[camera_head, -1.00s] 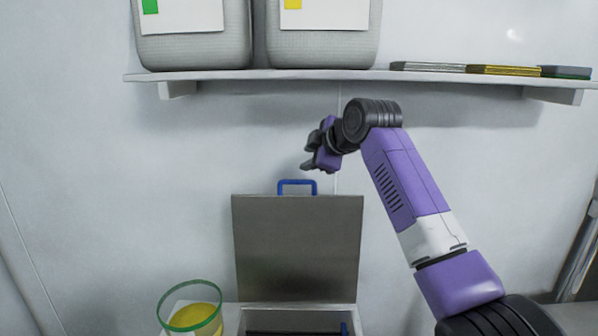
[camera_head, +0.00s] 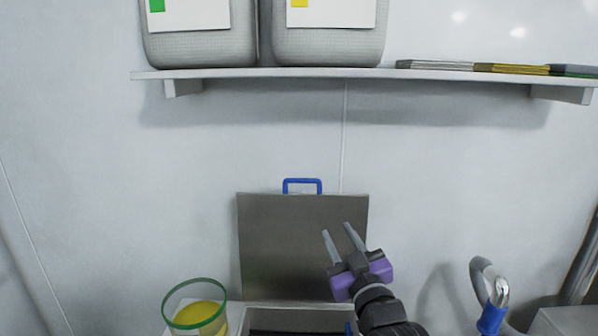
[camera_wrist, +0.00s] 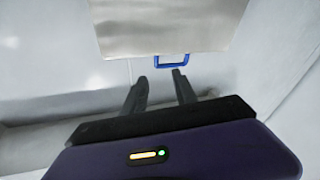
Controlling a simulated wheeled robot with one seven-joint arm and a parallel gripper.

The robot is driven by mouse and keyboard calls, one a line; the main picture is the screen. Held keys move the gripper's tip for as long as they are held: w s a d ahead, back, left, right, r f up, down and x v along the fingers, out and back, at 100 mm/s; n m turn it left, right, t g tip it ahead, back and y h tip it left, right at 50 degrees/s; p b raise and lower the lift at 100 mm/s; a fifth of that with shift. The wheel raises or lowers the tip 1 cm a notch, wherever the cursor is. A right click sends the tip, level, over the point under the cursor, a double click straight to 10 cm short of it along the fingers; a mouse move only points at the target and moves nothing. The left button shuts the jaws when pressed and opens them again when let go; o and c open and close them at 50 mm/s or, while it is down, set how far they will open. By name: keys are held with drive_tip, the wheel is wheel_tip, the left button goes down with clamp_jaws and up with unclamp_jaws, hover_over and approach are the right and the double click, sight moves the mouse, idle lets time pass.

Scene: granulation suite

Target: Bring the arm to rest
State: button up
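My gripper (camera_head: 340,240) is in the lower middle of the head view, in front of the right part of a raised grey metal lid. Its two fingers point up and stand apart with nothing between them. In the wrist view the fingers (camera_wrist: 160,85) are also apart and empty. The lid (camera_head: 290,240) has a blue handle (camera_head: 302,181) on its top edge; the handle also shows in the wrist view (camera_wrist: 172,65). The lid stands upright behind an open box (camera_head: 270,309), whose inside is mostly out of frame.
A clear green-rimmed container with yellow contents (camera_head: 197,313) stands left of the box. A blue and metal hooked part (camera_head: 490,300) is at the lower right. A wall shelf (camera_head: 340,74) above holds two large grey containers and several flat stacks. The wall between is clear.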

drive_tip(key=s+d+f+m+t+h, duration=0.1)
drive_tip(key=s+d+f+m+h, duration=0.3)
drive_tip(key=s, duration=0.6)
drive_tip(key=s+d+f+m+y, duration=0.1)
drive_tip(key=s+d+f, duration=0.1)
drive_tip(key=s+f, duration=0.6)
drive_tip(key=s+d+f+g, duration=0.1)
drive_tip(key=s+f, duration=0.1)
drive_tip(key=s, duration=1)
drive_tip(key=s+d+f+g+h+b, duration=0.1)
drive_tip(key=s+d+f+g, duration=0.1)
drive_tip(key=s, duration=1)
drive_tip(key=s+d+f+g, duration=0.2)
drive_tip(key=s, duration=1)
drive_tip(key=shift+d+f+m+h, duration=0.2)
drive_tip(key=shift+m+h, duration=0.2)
